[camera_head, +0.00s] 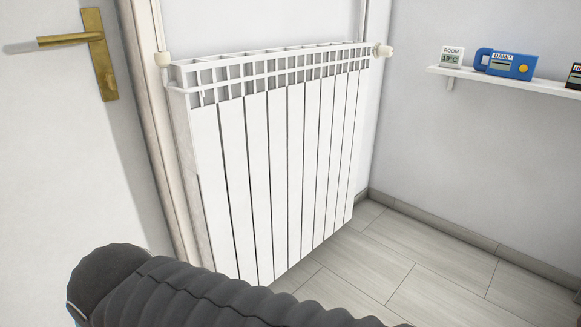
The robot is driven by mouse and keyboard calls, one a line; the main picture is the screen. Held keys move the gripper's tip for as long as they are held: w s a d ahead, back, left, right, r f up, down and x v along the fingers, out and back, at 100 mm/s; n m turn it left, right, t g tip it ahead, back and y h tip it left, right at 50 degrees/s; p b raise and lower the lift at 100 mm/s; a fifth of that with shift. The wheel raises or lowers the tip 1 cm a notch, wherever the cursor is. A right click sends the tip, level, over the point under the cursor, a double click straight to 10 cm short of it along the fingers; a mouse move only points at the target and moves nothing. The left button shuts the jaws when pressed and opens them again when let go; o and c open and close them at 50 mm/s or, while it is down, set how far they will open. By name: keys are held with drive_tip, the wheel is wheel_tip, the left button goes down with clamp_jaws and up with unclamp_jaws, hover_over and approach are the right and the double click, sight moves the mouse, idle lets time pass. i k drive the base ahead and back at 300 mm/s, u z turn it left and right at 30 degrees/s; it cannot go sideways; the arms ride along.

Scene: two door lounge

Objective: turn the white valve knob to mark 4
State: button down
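A white radiator (270,150) hangs on the wall in the middle of the head view. A small white valve knob (384,51) sticks out at its top right corner. The marks on the knob are too small to read, so its setting cannot be told. A cream-coloured fitting (163,60) sits at the radiator's top left, by a vertical pipe. My dark, ribbed arm crosses the bottom of the view, well below the knob. My gripper is not in view, and nothing is seen touching the knob.
A white door with a brass handle (70,40) is on the left. A white wall shelf (470,75) on the right carries a room thermometer (452,56), a blue damp meter (506,64) and a dark device cut off by the edge. The tiled floor (400,265) is clear.

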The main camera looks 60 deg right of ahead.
sight(381, 51)
drive_tip(key=z, duration=1.2)
drive_tip(key=i, duration=0.15)
drive_tip(key=z, duration=1.05)
drive_tip(key=k, duration=0.3)
drive_tip(key=z, duration=3.75)
drive_tip(key=i, duration=0.1)
drive_tip(key=u, duration=2.25)
drive_tip(key=i, duration=0.9)
drive_tip(key=u, duration=1.05)
drive_tip(key=i, duration=0.7)
drive_tip(key=u, duration=0.75)
